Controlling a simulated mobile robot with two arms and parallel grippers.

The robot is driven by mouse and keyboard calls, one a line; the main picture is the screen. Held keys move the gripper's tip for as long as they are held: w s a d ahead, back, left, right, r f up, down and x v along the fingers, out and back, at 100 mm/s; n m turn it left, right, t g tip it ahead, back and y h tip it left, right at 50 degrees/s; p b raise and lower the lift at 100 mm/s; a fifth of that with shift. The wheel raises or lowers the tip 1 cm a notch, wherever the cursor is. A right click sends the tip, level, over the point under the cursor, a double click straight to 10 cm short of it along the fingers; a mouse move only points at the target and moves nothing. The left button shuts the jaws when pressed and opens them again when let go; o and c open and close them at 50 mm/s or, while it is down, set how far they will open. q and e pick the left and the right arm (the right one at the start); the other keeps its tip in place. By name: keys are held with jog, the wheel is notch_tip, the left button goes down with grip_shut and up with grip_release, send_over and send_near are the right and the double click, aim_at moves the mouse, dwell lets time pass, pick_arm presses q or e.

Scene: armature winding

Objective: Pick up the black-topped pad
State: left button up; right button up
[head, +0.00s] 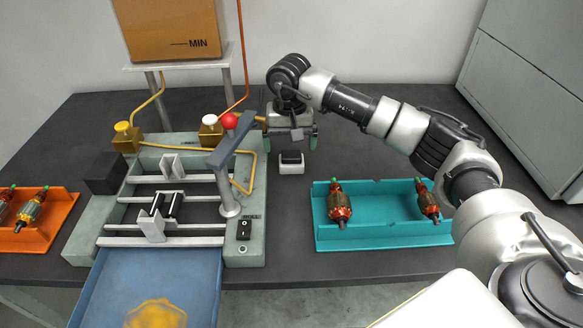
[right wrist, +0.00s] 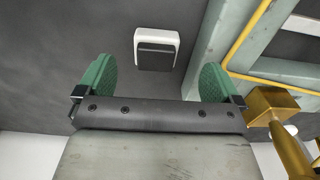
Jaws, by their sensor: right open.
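The black-topped pad (head: 291,162) is a small white block with a dark top. It lies on the dark table just right of the winding machine. My right gripper (head: 292,143) is open and empty above and slightly behind the pad in the head view. In the right wrist view the pad (right wrist: 156,49) shows beyond and between the two green fingertips of my right gripper (right wrist: 158,80), apart from both. My left gripper is not in view.
The grey-green machine (head: 257,200) with a red ball (head: 229,121) on a lever stands close left of the pad. A teal tray (head: 380,238) with two armatures is at the right, an orange tray (head: 62,212) at the far left. Table between pad and teal tray is clear.

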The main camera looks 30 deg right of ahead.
aim_at(292, 158)
notch_tip(292, 158, down, 2)
jog(key=shift+f+b, duration=0.2)
jog(key=shift+b, duration=0.15)
jog(key=f, duration=0.1)
jog(key=f+b, duration=0.1)
jog(key=f, duration=0.1)
jog(key=f+b, duration=0.1)
jog(key=shift+d+f, duration=0.15)
jog(key=shift+d, duration=0.1)
jog(key=shift+f+b, duration=0.35)
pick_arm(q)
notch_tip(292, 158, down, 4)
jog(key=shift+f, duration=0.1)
pick_arm(e)
jog(key=shift+r, duration=0.1)
jog(key=shift+c, duration=0.3)
jog(key=c, duration=1)
